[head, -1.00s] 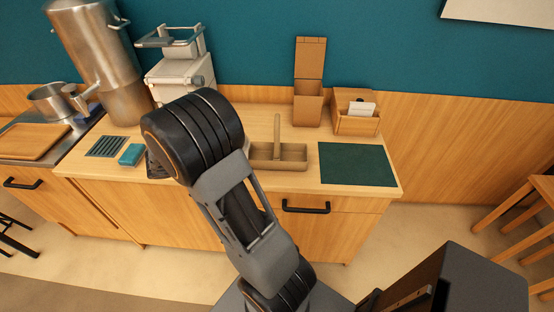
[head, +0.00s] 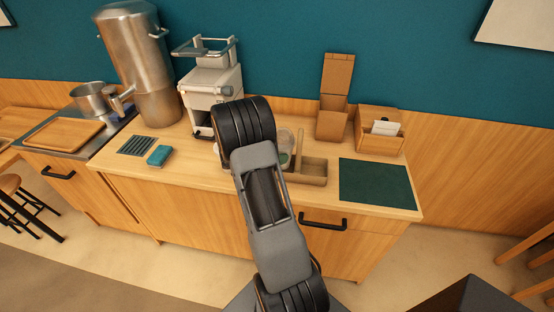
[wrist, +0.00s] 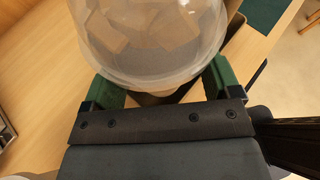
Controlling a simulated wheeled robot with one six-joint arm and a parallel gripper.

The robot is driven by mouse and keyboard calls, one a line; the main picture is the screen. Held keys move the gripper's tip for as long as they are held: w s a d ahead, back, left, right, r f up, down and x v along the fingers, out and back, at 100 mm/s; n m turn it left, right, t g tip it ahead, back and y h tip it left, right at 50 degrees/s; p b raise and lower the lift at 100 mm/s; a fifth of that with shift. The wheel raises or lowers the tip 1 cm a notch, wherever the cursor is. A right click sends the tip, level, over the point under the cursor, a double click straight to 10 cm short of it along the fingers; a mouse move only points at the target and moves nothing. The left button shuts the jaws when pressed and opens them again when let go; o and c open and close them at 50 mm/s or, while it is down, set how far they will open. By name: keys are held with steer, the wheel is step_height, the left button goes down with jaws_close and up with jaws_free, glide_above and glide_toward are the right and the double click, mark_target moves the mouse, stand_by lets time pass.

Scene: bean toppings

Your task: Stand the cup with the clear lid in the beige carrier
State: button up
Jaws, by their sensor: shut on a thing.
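The cup's clear domed lid (wrist: 150,40) fills the top of the wrist view, between the green fingers of my gripper (wrist: 162,88). The gripper is shut on the cup; the lid hides most of the cup body. In the head view the clear lid (head: 286,138) shows just right of my arm, which hides most of the gripper.
A dark green mat (head: 377,183) lies right of the carrier. Brown boxes (head: 334,105) and a card holder (head: 378,130) stand behind. A white machine (head: 210,80) stands back left, with a blue sponge (head: 159,155) and a drain grille (head: 137,146) in front.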

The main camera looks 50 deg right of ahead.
steer(key=shift+d+f, duration=0.3)
steer(key=shift+d+f+p, duration=0.15)
steer(key=shift+f+p, duration=0.4)
steer(key=shift+f, duration=1.15)
steer(key=shift+f, duration=0.1)
steer(key=o, duration=0.6)
steer(key=shift+c, duration=0.2)
steer(key=b+v, duration=0.2)
steer(key=v, duration=0.9)
steer(key=s+a+r+m+t+y, duration=0.2)
steer(key=s+a+r+m+y, duration=0.2)
steer(key=a, duration=0.4)
steer(key=s+a+r+m+t+y, duration=0.3)
steer(key=s+a+r+m+y, duration=0.1)
steer(key=a+m, duration=0.3)
steer(key=s+a+r+m+t+y, duration=0.3)
steer(key=s+a+r+m+y, duration=0.2)
steer(key=a, duration=0.4)
steer(key=shift+a+r, duration=0.3)
steer(key=shift+s, duration=0.1)
